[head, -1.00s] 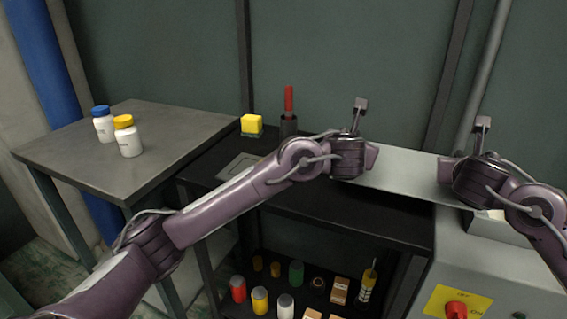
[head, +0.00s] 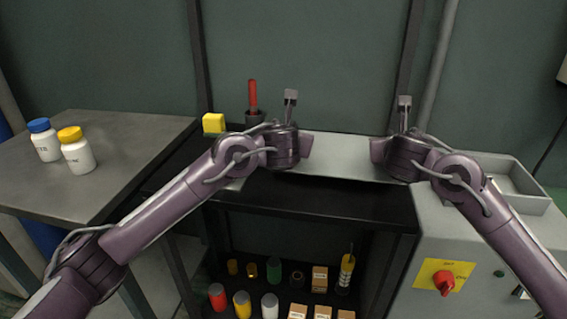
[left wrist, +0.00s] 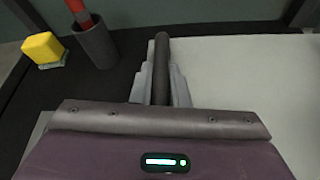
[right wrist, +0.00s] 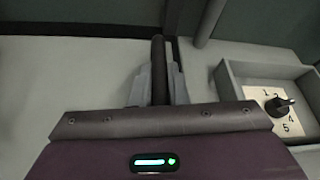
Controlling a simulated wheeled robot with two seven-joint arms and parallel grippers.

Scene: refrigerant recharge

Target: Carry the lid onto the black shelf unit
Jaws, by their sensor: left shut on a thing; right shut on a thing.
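The lid (head: 340,158) is a flat light-grey panel held between my two grippers, over the top of the black shelf unit (head: 330,205). My left gripper (head: 290,105) is shut on a dark handle bar (left wrist: 161,65) at the lid's left end. My right gripper (head: 403,108) is shut on a similar bar (right wrist: 158,65) at its right end. The lid also shows in the left wrist view (left wrist: 240,85) and the right wrist view (right wrist: 70,85). I cannot tell whether the lid touches the shelf top. My arms hide part of its ends.
A yellow sponge (head: 213,123) and a dark cup (head: 256,119) with a red-handled tool stand at the shelf's back left. Several bottles and boxes fill the lower shelf. Two white bottles (head: 77,152) stand on the left table (head: 130,135). A grey machine (head: 480,235) with an open compartment is at right.

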